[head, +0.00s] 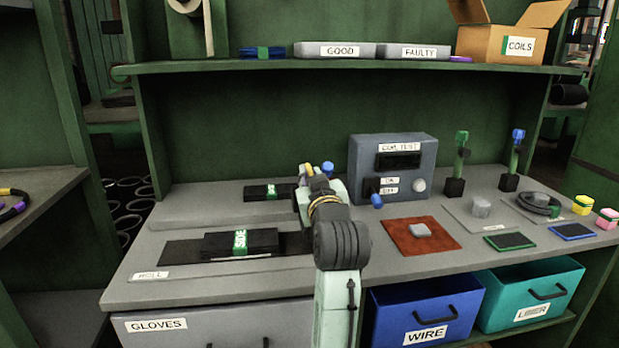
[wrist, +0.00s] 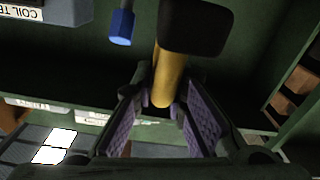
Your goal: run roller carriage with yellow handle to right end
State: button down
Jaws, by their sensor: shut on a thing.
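The yellow handle (wrist: 168,80) runs down between the purple-padded fingers of my gripper (wrist: 160,112) in the wrist view, with a dark block at its upper end. My gripper is shut on this handle. In the head view, a bit of yellow (head: 308,169) shows at the far end of my arm, at the gripper (head: 306,178). My arm hides most of the roller carriage there, so its exact place on the track cannot be told. A black sleeve with a green SIDE label (head: 240,242) lies flat on a dark mat left of my arm.
A blue knob (head: 327,168) stands just right of the gripper. The grey coil tester (head: 420,150) is behind and to the right. A second dark sleeve (head: 262,192) lies further back. A rust-red mat (head: 405,245) with a grey piece lies right of my arm.

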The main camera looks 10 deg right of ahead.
jog(key=c, duration=1.6)
grip_release()
jog(key=shift+s+d, duration=0.1)
jog(key=shift+d, duration=0.25)
jog(key=shift+a, duration=0.1)
jog(key=s, duration=1.2)
jog(key=shift+a, duration=0.2)
